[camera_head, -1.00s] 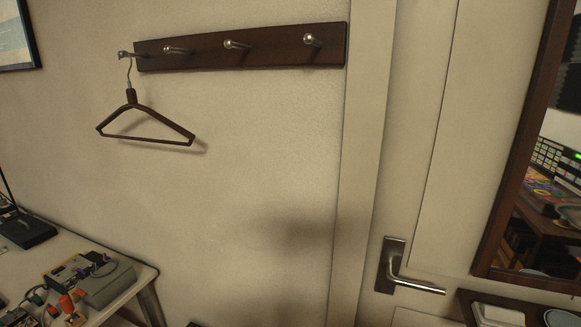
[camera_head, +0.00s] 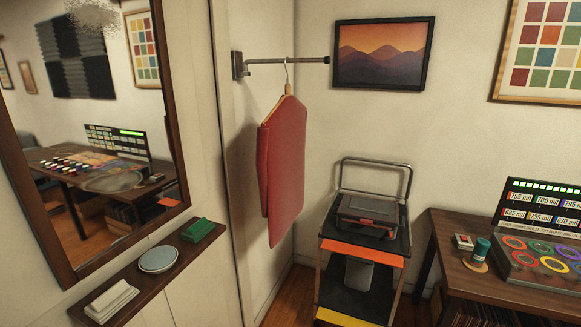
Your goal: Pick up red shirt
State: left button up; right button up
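A red shirt (camera_head: 287,165) hangs on a wooden hanger (camera_head: 287,98) in the head view, a little left of centre. The hanger's hook goes over a metal rod (camera_head: 290,60) that sticks out from the wall. The shirt hangs free above the floor, next to the wall corner. Neither of my grippers shows in the view.
A trolley (camera_head: 362,250) with a dark case on top stands right of the shirt. A wooden desk (camera_head: 452,225) with a colourful console is at the right. A mirror (camera_head: 178,110) and a narrow shelf (camera_head: 140,285) holding a dish are at the left. Little floor shows.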

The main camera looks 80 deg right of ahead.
aim_at(281, 139)
jog(key=z, duration=2.65)
jog(key=u, duration=3.25)
jog(key=z, duration=3.25)
jog(key=i+l+z, duration=0.1)
